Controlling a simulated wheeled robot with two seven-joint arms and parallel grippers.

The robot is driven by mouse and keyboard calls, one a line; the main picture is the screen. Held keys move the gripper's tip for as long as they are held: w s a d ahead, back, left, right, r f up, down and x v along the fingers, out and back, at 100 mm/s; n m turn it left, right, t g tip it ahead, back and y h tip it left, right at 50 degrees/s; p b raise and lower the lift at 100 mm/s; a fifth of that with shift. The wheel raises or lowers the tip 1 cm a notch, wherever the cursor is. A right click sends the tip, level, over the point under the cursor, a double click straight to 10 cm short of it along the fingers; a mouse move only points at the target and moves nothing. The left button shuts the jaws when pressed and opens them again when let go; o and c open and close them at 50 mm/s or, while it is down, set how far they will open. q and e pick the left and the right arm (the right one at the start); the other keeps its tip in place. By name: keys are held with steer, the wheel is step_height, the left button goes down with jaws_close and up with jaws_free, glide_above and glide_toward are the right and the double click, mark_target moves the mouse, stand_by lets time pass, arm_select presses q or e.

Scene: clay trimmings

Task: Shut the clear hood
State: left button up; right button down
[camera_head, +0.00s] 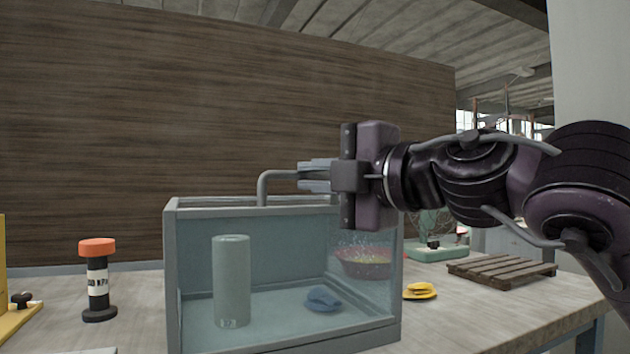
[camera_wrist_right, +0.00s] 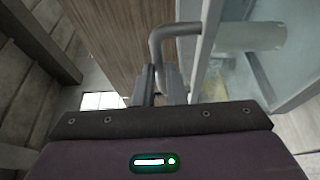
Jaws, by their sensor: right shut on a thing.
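The clear hood (camera_head: 285,222) is a box with see-through walls and a grey frame, standing on the bench in the head view. Its grey bent handle (camera_head: 268,180) rises from the top and bends right; the wrist view also shows the handle (camera_wrist_right: 165,35). My right gripper (camera_head: 308,178) is shut on the handle, above the box, with the arm coming in from the right. In the wrist view its fingers (camera_wrist_right: 162,88) pinch the handle's end. I cannot tell how far the hood is open. My left gripper is out of view.
Inside the box stand a grey-green cylinder (camera_head: 231,280) and a blue lump (camera_head: 322,299). A black bottle with an orange cap (camera_head: 97,280) stands left.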

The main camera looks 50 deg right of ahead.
steer(key=shift+w+a+f, duration=0.1)
steer(key=shift+f, duration=0.4)
steer(key=c, duration=1.5)
jaws_free()
steer(key=shift+s+r, duration=0.15)
steer(key=shift+s, duration=0.1)
steer(key=shift+s+r, duration=0.1)
steer(key=shift+s, duration=0.35)
steer(key=s, duration=0.7)
steer(key=shift+a, duration=0.4)
steer(key=shift+w, duration=0.1)
